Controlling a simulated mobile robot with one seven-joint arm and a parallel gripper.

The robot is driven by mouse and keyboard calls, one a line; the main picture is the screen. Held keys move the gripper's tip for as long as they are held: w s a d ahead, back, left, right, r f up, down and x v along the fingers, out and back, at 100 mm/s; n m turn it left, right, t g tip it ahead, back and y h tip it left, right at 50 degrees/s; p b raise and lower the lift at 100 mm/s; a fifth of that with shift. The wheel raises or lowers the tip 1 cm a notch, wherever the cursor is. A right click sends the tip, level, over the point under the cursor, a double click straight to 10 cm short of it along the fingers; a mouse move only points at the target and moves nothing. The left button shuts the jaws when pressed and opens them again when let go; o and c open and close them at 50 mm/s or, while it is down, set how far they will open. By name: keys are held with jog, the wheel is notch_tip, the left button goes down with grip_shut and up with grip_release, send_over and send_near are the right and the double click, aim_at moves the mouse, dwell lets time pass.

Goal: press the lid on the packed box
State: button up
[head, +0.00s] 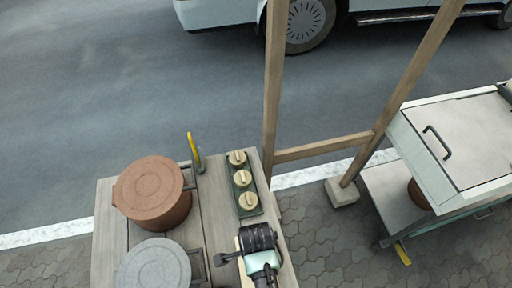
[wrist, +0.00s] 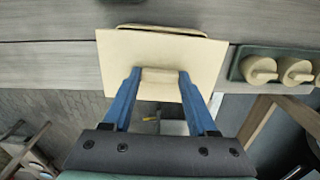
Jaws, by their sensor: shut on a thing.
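The lid (wrist: 120,60) is a flat, cream, square plate with a raised block handle in its middle. My gripper (wrist: 160,74) is shut on this handle, one blue finger on each side. A cream rounded edge (wrist: 160,28) shows just past the lid's far side in the wrist view; it looks like part of the box, which the lid mostly hides. I cannot tell whether lid and box touch. In the head view my dark wrist covers the gripper, and only a cream sliver shows beside it at the table's right side.
A green tray (head: 248,207) with several cream round knobbed pieces (head: 237,158) lies close by on the plank table (head: 107,227). A brown pot (head: 152,195) and a grey-lidded pot (head: 153,266) stand left. A wooden post (head: 273,90) rises behind; a metal cart (head: 450,150) stands right.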

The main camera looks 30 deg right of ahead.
jog(key=shift+f+b, duration=2.15)
jog(key=shift+f, duration=0.45)
jog(key=shift+p, duration=0.3)
jog(key=shift+f, duration=0.55)
dwell(0.5)
jog(key=o, duration=1.5)
